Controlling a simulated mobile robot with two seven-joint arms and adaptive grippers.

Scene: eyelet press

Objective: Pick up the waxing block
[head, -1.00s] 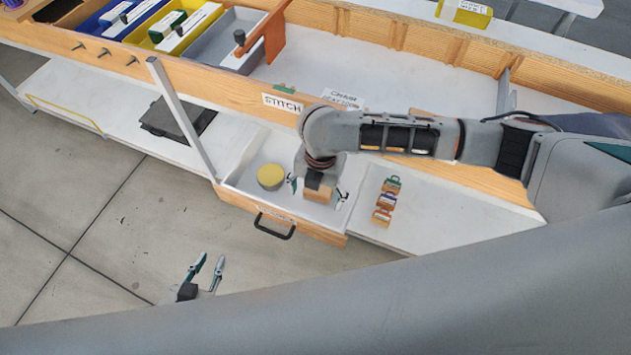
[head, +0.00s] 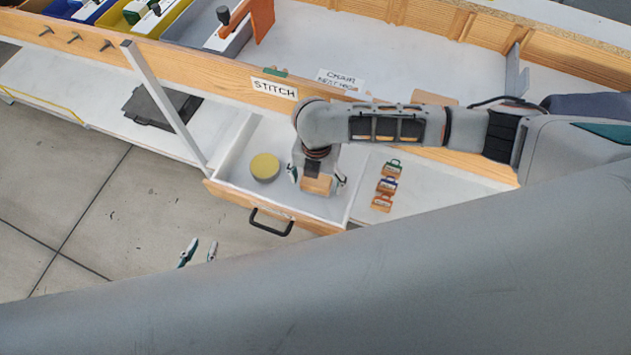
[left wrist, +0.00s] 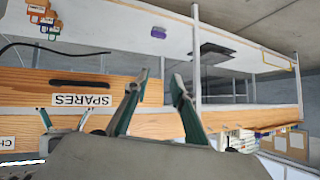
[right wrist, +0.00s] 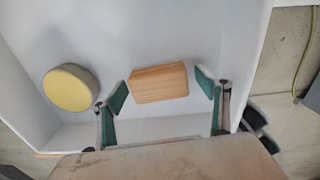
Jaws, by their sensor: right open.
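The waxing block appears to be the plain wooden block (right wrist: 159,83) lying on the floor of the open white drawer (right wrist: 35,85). It also shows under my right arm in the head view (head: 317,185). My right gripper (right wrist: 162,90) is open over the drawer, pointing down. Its fingers stand on either side of the block, with a gap visible on both sides, so it does not hold it. My left gripper (head: 199,251) is outside the drawer, in front of it. In the left wrist view its fingers (left wrist: 160,80) are apart with nothing between them.
A round yellow-topped disc (head: 265,167) lies in the drawer, left of the block. The drawer's walls surround both. Several small coloured tags (head: 387,185) lie on the white surface right of the drawer. A grey post (head: 165,108) rises at the drawer's left.

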